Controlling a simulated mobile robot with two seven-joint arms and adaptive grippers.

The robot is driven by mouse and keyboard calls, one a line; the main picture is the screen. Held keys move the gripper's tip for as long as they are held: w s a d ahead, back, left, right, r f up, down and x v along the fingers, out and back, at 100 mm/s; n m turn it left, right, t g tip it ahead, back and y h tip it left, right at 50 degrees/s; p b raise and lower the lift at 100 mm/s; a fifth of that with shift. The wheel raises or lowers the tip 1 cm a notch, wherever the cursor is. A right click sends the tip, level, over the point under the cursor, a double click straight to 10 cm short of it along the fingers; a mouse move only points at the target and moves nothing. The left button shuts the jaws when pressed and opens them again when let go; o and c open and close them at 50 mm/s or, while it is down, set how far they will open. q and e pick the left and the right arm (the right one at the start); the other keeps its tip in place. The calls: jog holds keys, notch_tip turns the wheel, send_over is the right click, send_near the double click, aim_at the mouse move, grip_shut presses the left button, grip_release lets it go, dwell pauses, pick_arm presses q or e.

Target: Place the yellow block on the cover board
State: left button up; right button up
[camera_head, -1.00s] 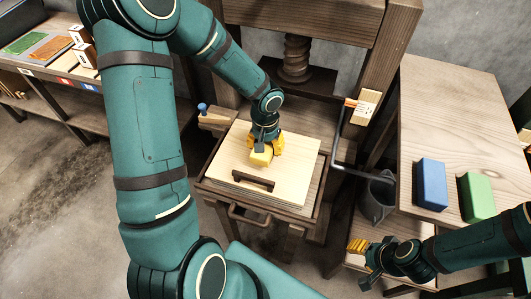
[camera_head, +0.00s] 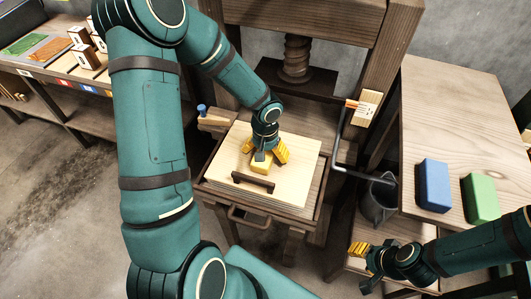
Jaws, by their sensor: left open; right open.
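The yellow block (camera_head: 262,167) rests on the pale wooden cover board (camera_head: 297,174), just behind the board's dark handle (camera_head: 253,182). My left gripper (camera_head: 264,155) is over the block with its yellow fingers spread to either side; it is open. The fingers partly hide the block's upper side. My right gripper (camera_head: 362,265) is at the lower right, open and empty, away from the board.
A wooden press with a screw (camera_head: 295,58) stands behind the board. A blue block (camera_head: 434,186) and a green block (camera_head: 480,198) sit on the table (camera_head: 440,120) at right. A dark bucket (camera_head: 378,200) stands beside it. Shelves with printing blocks are at far left.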

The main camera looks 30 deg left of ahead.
pick_arm(q)
jog(key=shift+r+p, duration=0.25)
jog(key=shift+p, duration=0.05)
notch_tip(320, 180, up, 12)
jog(key=p, duration=0.3)
jog(key=shift+s+f, duration=0.1)
jog(key=shift+f, duration=0.1)
